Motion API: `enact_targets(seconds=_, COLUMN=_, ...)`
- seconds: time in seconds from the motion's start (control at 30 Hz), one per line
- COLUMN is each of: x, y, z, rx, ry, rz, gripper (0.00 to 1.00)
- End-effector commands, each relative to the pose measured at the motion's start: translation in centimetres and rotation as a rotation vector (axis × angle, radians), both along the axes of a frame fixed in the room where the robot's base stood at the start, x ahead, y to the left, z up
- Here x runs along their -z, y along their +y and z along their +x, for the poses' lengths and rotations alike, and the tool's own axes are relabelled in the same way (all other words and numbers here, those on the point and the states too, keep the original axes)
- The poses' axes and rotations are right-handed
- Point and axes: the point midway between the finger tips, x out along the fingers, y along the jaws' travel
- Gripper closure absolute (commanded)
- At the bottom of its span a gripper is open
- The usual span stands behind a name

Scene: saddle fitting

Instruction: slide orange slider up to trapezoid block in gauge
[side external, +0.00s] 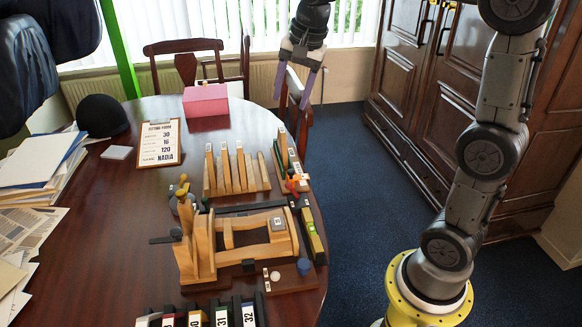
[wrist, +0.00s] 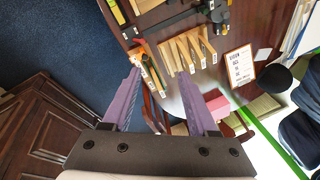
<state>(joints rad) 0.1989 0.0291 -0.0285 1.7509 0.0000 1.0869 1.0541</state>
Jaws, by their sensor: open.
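My gripper (side external: 290,102) is open and empty, with two purple fingers, held high in the air at the table's far right side. In the wrist view its fingers (wrist: 160,74) stand wide apart with nothing between them. A small orange-red piece (side external: 292,184), possibly the slider, is by the narrow wooden rack at the table's right edge. An orange part also shows in the wrist view (wrist: 137,52). A wooden frame (side external: 235,240) stands on the near part of the table. I cannot tell for sure which part is the gauge or the trapezoid block.
A rack of upright wooden pieces (side external: 235,172) stands mid-table. A clipboard (side external: 159,142), pink box (side external: 206,100), black cap (side external: 101,116) and paper stacks (side external: 30,170) lie farther left. A yellow level (side external: 313,236) lies at the right edge. Chairs (side external: 185,62) stand behind the table.

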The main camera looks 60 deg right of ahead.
Motion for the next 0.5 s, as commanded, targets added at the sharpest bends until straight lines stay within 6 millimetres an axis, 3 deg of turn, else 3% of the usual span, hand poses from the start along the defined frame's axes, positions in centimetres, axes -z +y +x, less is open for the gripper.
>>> enact_targets(seconds=0.1, x=2.9, y=-2.9, z=3.7, rx=0.116, ry=0.061, rz=0.033, gripper=0.41)
enact_targets(seconds=0.23, x=6.7, y=-6.1, z=6.6, rx=0.216, ry=0.127, rz=0.061, gripper=0.41)
enact_targets(seconds=0.37, x=10.9, y=-8.8, z=8.3, rx=0.262, ry=0.190, rz=0.078, gripper=0.41)
enact_targets(seconds=0.5, x=14.6, y=-10.7, z=8.5, rx=0.295, ry=0.252, rz=0.095, gripper=0.41)
